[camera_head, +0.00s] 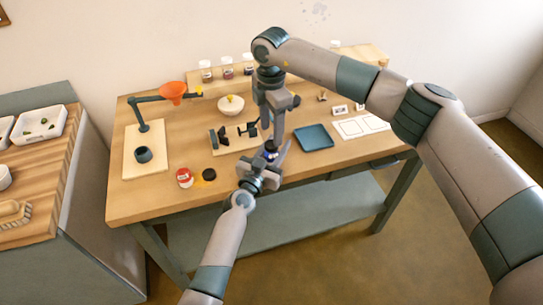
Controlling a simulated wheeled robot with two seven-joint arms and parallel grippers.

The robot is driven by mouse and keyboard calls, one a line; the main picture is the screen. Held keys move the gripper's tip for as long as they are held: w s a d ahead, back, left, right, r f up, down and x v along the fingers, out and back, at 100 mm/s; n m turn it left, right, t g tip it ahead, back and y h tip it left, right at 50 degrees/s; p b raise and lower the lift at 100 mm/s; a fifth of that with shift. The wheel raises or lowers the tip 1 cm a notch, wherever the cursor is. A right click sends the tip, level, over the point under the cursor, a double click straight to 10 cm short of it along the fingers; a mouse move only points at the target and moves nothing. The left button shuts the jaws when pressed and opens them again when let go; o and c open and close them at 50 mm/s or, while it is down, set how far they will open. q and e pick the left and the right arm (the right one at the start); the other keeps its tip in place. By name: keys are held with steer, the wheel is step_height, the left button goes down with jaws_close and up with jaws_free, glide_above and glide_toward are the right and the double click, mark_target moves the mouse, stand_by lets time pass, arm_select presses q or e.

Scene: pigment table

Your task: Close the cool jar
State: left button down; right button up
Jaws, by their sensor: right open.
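A small jar with blue in it (270,155), which looks like the cool jar, shows between the fingers of my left gripper (271,158). A dark piece, perhaps its lid, shows at its top; I cannot tell whether it sits fully on. The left fingers lie on both sides of the jar, but their contact with it is too small to make out. My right gripper (272,128) points down just above the jar, with its fingers apart. A jar with red and white on it (184,178) stands at the front left, beside a loose black lid (209,175).
An orange funnel (173,91) on a dark arm stands at the left over a board with a dark cup (144,155). A pale bowl (231,106) and dark fixtures (223,136) are behind the grippers. A blue tray (314,138) lies to the right.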

steer(key=shift+r, duration=0.15)
steer(key=shift+c, duration=0.3)
steer(key=n, duration=0.3)
steer(key=shift+r, duration=0.25)
steer(key=n, duration=0.4)
steer(key=shift+r, duration=0.25)
steer(key=n, duration=0.7)
steer(key=shift+r+n, duration=0.4)
steer(key=n, duration=0.4)
steer(key=r+n, duration=0.1)
steer(key=n, duration=0.6)
steer(key=shift+r, duration=0.2)
steer(key=shift+r+n, duration=0.15)
steer(key=shift+n, duration=1.65)
